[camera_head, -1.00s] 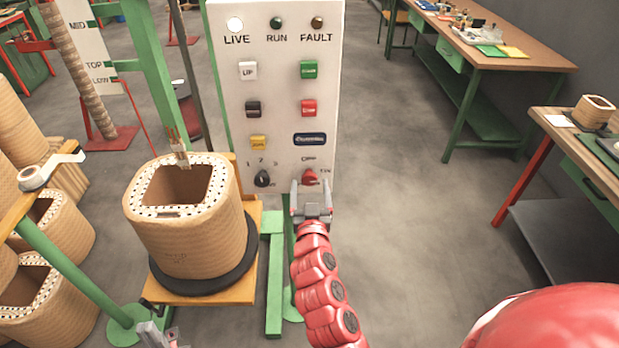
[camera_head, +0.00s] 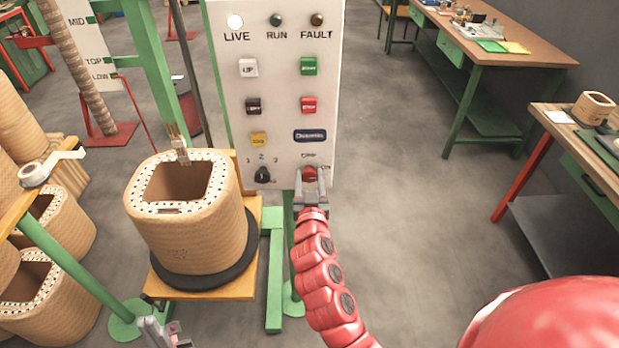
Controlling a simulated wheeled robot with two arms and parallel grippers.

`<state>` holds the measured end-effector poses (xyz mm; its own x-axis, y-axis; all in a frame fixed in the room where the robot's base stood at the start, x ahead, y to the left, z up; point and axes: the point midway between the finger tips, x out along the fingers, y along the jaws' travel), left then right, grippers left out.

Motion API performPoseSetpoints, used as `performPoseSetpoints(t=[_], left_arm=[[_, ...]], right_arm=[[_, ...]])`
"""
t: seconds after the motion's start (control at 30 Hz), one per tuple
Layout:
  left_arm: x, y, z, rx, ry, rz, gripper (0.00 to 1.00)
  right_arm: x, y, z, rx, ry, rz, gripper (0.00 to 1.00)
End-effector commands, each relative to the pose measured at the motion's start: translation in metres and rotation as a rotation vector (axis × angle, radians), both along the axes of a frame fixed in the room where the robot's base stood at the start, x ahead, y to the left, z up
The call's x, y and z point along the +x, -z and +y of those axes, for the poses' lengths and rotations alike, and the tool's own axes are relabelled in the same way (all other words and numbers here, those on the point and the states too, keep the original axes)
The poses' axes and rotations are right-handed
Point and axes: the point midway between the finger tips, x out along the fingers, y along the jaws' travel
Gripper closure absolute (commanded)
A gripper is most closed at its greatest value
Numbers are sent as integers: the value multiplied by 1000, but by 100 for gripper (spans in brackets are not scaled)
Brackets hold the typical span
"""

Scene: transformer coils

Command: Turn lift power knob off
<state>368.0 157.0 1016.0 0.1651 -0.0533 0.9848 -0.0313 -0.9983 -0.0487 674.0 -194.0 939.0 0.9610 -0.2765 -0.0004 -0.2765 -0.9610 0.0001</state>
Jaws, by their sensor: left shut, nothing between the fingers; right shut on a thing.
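The white control panel (camera_head: 284,110) stands upright at the centre. The red knob (camera_head: 309,174) is at its lower right, below small lettering. My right gripper (camera_head: 310,184) comes up from below, and its two fingers are shut on the red knob, one on each side. The fingers and the gripper body hide part of the knob and its lettering, so its exact pointing direction cannot be told. A black selector knob (camera_head: 263,175) marked 1, 2, 3 sits to the left on the panel. My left gripper (camera_head: 172,338) is shut and empty at the bottom edge, below the coil platform.
A wrapped coil (camera_head: 188,220) stands on a wooden platform (camera_head: 238,290) left of my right arm. More coils (camera_head: 45,300) are at the lower left. A workbench (camera_head: 490,45) stands at the back right. The floor right of the panel is clear.

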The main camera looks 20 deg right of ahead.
Motion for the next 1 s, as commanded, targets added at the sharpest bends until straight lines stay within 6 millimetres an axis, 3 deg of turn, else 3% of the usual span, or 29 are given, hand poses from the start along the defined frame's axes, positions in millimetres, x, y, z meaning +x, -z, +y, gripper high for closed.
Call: performPoseSetpoints(t=[0.47, 1.0], left_arm=[[0, 6, 0, 0, 0, 0, 100], [0, 22, 0, 0, 0, 0, 100]], right_arm=[[0, 0, 2, -97, -4, 24, 100], [1, 1, 3, -554, -2, 156, 100]])
